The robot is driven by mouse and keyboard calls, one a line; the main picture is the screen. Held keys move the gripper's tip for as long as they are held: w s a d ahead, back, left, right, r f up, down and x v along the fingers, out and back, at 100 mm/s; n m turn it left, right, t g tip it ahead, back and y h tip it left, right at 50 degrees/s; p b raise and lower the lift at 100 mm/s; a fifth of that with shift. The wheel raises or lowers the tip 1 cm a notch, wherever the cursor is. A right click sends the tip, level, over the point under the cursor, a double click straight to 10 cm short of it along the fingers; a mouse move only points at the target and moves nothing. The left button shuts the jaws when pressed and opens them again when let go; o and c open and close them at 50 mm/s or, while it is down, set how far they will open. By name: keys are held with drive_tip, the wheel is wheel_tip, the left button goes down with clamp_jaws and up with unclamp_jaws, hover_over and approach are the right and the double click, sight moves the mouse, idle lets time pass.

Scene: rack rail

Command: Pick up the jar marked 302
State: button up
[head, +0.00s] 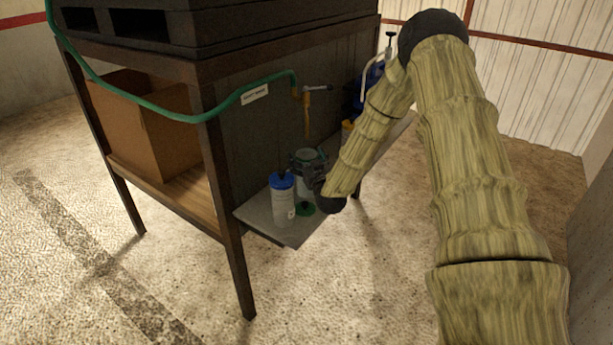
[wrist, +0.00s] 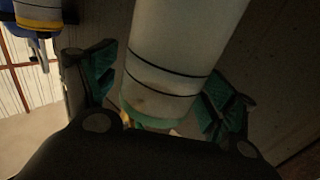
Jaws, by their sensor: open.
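A pale jar (head: 304,187) with a green end stands on a grey shelf (head: 293,234) in the head view, partly hidden by my gripper (head: 306,168). In the wrist view the pale jar (wrist: 175,65) has two dark lines and a green band at its lower end in the picture. It lies between the two green-padded fingers of my gripper (wrist: 160,84), which is open around it. Gaps show beside the jar; I cannot tell whether either pad touches it. No number 302 can be read on it. A white jar with a blue lid (head: 283,203) stands just left of it.
A blue container (head: 370,88) with a yellow base stands farther back on the shelf. A tap (head: 305,95) and green hose (head: 160,109) hang above. A dark panel backs the shelf. A cardboard box (head: 160,130) sits on the rack's wooden board at left.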

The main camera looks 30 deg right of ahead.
clamp_jaws()
idle(0.4)
drive_tip(key=shift+r, duration=0.1)
